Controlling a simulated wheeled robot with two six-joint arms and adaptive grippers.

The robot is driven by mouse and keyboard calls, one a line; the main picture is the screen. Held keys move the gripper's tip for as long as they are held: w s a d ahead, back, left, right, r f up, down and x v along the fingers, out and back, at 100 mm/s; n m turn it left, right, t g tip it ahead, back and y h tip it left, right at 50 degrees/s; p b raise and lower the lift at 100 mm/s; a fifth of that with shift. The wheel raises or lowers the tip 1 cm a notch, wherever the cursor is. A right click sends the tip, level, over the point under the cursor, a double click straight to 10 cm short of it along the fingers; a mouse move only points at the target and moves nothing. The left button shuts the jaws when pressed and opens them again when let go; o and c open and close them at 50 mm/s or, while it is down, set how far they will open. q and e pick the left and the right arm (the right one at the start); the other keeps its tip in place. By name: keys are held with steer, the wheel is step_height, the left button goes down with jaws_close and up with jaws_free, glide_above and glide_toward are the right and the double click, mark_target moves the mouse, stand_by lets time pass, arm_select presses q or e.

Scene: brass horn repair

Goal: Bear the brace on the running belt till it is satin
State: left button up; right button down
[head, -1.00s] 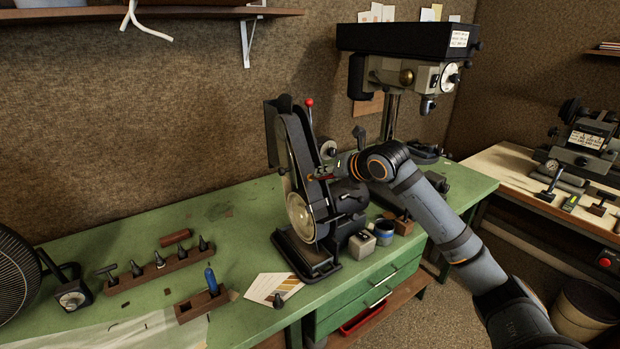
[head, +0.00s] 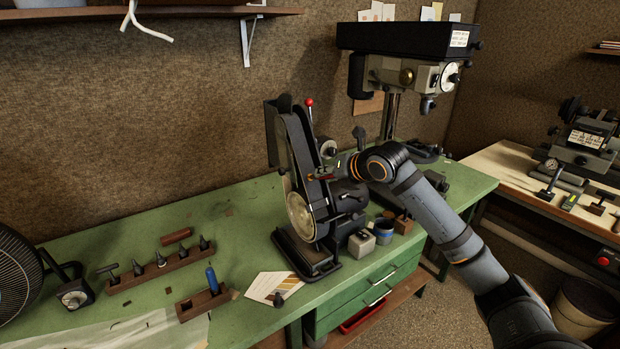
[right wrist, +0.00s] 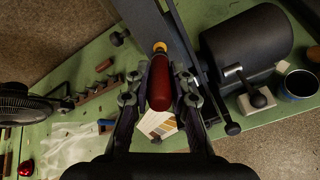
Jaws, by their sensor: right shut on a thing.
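The belt grinder (head: 304,168) stands upright on the green bench, with a tall narrow belt and a round pale wheel low on its side. My right gripper (head: 328,175) is close beside the belt, shut on a dark red handle (right wrist: 159,88). In the right wrist view the handle lies between both fingers of the gripper (right wrist: 159,82). A small brass-coloured piece, perhaps the brace (right wrist: 160,46), shows at its far end, close to the grinder's dark edge. I cannot tell whether it touches the belt or how its surface looks. My left gripper is out of view.
A wooden rack of tools (head: 160,268), a blue-handled tool (head: 211,280) and a card with colour patches (head: 272,287) lie left of the grinder. A drill press (head: 405,70) stands behind.

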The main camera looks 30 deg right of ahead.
steer(key=shift+p, duration=0.7)
stand_by(0.8)
steer(key=shift+s, duration=0.1)
steer(key=shift+s+d+r+b, duration=0.15)
steer(key=shift+s+b, duration=0.15)
steer(key=shift+b, duration=0.15)
steer(key=b+v, duration=0.6)
steer(key=b, duration=0.1)
